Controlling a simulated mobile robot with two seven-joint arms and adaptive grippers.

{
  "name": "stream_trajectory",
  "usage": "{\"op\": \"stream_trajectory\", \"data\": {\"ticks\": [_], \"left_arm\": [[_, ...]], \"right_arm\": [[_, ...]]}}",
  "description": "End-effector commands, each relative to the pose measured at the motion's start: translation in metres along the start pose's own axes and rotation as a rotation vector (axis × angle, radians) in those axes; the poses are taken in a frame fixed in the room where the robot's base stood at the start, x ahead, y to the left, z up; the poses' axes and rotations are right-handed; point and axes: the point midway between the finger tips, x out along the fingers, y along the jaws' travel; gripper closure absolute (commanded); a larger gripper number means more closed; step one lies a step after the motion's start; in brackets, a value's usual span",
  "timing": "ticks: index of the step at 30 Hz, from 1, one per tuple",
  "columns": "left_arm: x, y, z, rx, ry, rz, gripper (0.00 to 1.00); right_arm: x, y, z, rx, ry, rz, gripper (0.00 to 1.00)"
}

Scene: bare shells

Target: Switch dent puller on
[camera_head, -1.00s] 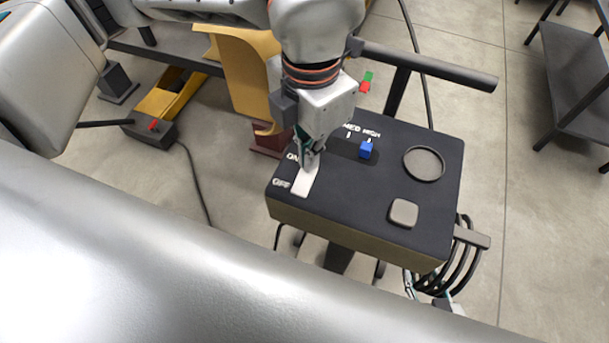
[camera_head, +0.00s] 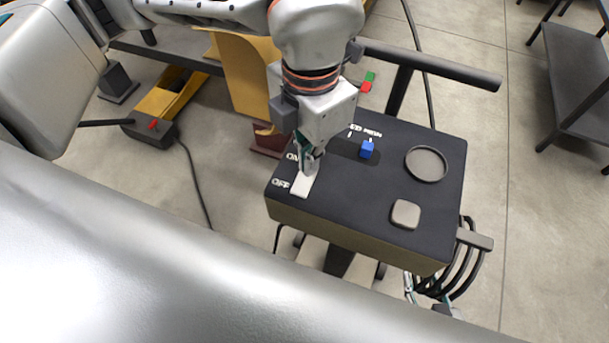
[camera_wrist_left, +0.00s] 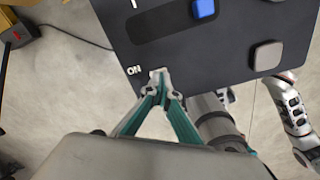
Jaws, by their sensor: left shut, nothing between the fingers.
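The dent puller is a black-topped box (camera_head: 330,215) on a stand. A pale switch plate (camera_head: 302,186) lies at its left edge, between the labels ON and OFF. My left gripper (camera_head: 309,167) is shut and empty, its fingertips down at the ON end of the switch, partly covering it. In the left wrist view the closed fingertips (camera_wrist_left: 160,78) are right beside the ON label; most of the switch is hidden behind them. Whether the tips touch it I cannot tell. Teal-and-dark parts (camera_head: 450,300) beyond the box may be my right gripper, mostly hidden.
The panel also bears a blue knob (camera_head: 367,149) in a slot, a round dial ring (camera_head: 426,164) and a grey square button (camera_head: 405,214). A dark handle bar (camera_head: 440,66) runs behind. A yellow floor unit (camera_head: 170,95) stands left, a dark shelf (camera_head: 575,80) right.

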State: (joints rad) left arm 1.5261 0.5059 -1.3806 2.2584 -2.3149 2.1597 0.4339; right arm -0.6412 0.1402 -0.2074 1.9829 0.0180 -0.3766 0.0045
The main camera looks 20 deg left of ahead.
Motion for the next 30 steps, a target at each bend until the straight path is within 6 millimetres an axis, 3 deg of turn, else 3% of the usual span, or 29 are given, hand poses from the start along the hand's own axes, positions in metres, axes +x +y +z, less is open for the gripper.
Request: {"op": "stream_trajectory", "data": {"ticks": [11,30], "left_arm": [[0.002,0.000,0.000,0.000,0.001,0.000,1.00],[-0.044,0.000,0.000,0.000,-0.002,0.001,1.00]], "right_arm": [[0.001,0.000,0.002,0.000,-0.002,-0.001,0.60],[-0.010,0.007,-0.030,-0.006,0.027,0.008,0.60]]}}
